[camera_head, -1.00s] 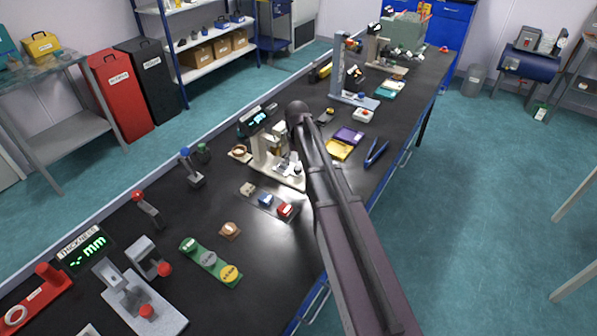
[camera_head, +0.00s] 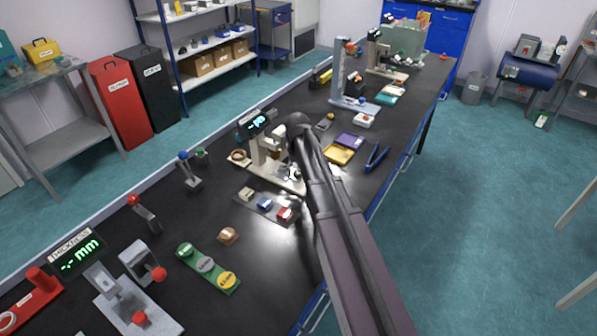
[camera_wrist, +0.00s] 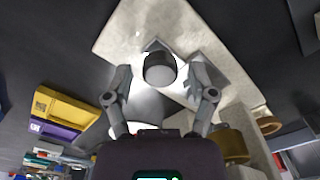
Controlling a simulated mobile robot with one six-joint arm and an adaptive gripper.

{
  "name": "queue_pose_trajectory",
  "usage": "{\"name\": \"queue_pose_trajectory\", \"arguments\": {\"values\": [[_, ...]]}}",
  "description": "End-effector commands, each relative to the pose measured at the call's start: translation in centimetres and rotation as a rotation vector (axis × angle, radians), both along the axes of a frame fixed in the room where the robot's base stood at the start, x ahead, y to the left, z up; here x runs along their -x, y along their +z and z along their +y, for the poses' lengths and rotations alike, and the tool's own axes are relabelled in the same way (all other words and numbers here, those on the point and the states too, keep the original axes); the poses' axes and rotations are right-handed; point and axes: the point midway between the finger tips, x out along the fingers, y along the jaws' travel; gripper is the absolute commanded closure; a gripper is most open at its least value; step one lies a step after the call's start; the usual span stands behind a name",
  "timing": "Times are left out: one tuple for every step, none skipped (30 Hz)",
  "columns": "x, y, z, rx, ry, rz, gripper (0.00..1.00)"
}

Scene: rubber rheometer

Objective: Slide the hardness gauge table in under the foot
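The hardness gauge is a cream stand (camera_head: 262,152) with a lit green display (camera_head: 257,122), left of my arm in the head view. Its cream base plate shows in the wrist view (camera_wrist: 115,38). A grey metal plate (camera_wrist: 205,72), seemingly the gauge table, lies on the base with a dark round knob (camera_wrist: 160,68) standing on it. My gripper (camera_wrist: 158,84) is open, with one finger on each side of the knob and gaps visible on both sides. A brass cylinder (camera_wrist: 236,145) is right of the right finger; I cannot tell if it is the foot. My arm hides part of the gauge in the head view.
A grey tray with a red and a blue block (camera_head: 266,205) sits in front of the gauge. A green strip with discs (camera_head: 208,268) lies nearer.

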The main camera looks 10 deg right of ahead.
Motion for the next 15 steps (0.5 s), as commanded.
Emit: {"name": "queue_pose_trajectory", "arguments": {"values": [[0.0,0.0,0.0,0.0,0.0,0.0,0.54],[0.0,0.0,0.0,0.0,0.0,0.0,0.63],[0.0,0.0,0.0,0.0,0.0,0.0,0.75],[0.0,0.0,0.0,0.0,0.0,0.0,0.84],[0.0,0.0,0.0,0.0,0.0,0.0,0.93],[0.0,0.0,0.0,0.0,0.0,0.0,1.0],[0.0,0.0,0.0,0.0,0.0,0.0,1.0],[0.0,0.0,0.0,0.0,0.0,0.0,1.0],[0.0,0.0,0.0,0.0,0.0,0.0,1.0],[-0.1,0.0,0.1,0.0,0.0,0.0,1.0],[-0.3,0.0,0.2,0.0,0.001,0.0,1.0],[-0.6,0.0,0.5,0.0,0.001,0.0,1.0],[-0.8,0.0,0.7,0.0,0.002,0.0,1.0],[-1.2,0.0,1.0,0.0,0.002,0.0,1.0],[-1.6,0.0,1.3,0.0,0.003,0.0,1.0]]}}
